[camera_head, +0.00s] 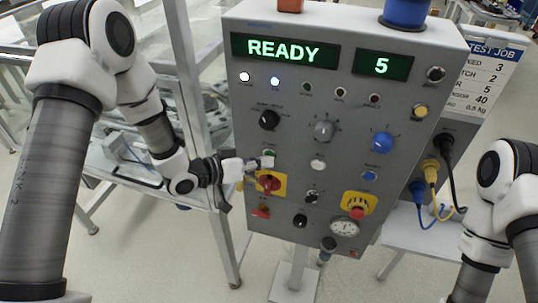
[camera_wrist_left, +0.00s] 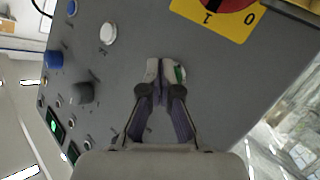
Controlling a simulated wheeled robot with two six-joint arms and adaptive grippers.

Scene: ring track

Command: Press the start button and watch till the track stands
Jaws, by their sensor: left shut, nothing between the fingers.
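The grey control panel (camera_head: 300,110) stands in front of me. Its green displays read READY (camera_head: 282,50) and 5 (camera_head: 382,65). My left gripper (camera_head: 267,162) is shut and empty, its tips at the panel over a green button (camera_head: 269,153), mostly hidden by the fingers. In the left wrist view the shut tips (camera_wrist_left: 164,70) cover most of that button, with a green sliver (camera_wrist_left: 180,73) showing beside one finger. I cannot tell whether they touch or press it. My right arm shows at the right edge, its gripper out of view. No track is visible.
Near the left gripper are a red switch on a yellow plate (camera_head: 270,183) and a white button (camera_head: 318,164). A red stop button (camera_head: 357,212) sits lower right. Cables (camera_head: 432,175) hang at the panel's right side. A test job card (camera_head: 484,75) is behind.

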